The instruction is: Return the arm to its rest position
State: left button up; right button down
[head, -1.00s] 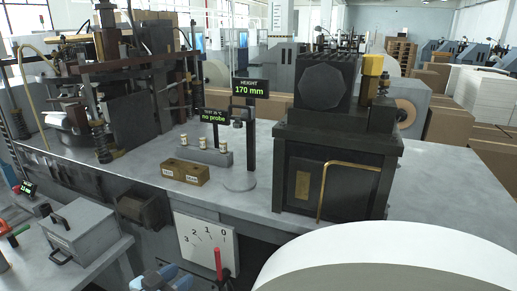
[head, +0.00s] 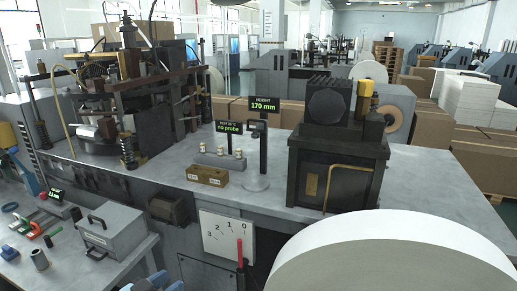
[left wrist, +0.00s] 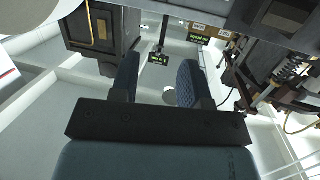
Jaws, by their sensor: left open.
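My left gripper (head: 152,284) shows only as blue-grey tips at the bottom edge of the head view, in front of the machine bench (head: 420,180). In the left wrist view, its two dark fingers (left wrist: 160,80) stand apart with nothing between them. The fingers are clear of the bench and its machines. The rest of the left arm is hidden below the head view. My right gripper is in neither view.
A big white roll (head: 390,255) fills the lower right. A dial plate (head: 227,238) and a red-tipped lever (head: 239,254) are near the gripper. A grey lidded box (head: 115,230) sits on the lower left bench. A black machine (head: 335,165) stands on the main bench.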

pick_arm(q)
jog(key=s+d+f+n+g+y+b, duration=0.3)
jog(key=s+f+b, duration=0.8)
jog(key=s+f, duration=1.05)
notch_tip(320, 180, up, 17)
jog(key=a+y+p, duration=0.2)
jog(key=p, duration=2.7)
jog(key=shift+w+a, duration=0.2)
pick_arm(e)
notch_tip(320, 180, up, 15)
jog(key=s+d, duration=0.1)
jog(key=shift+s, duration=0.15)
pick_arm(q)
jog(key=shift+f, duration=0.1)
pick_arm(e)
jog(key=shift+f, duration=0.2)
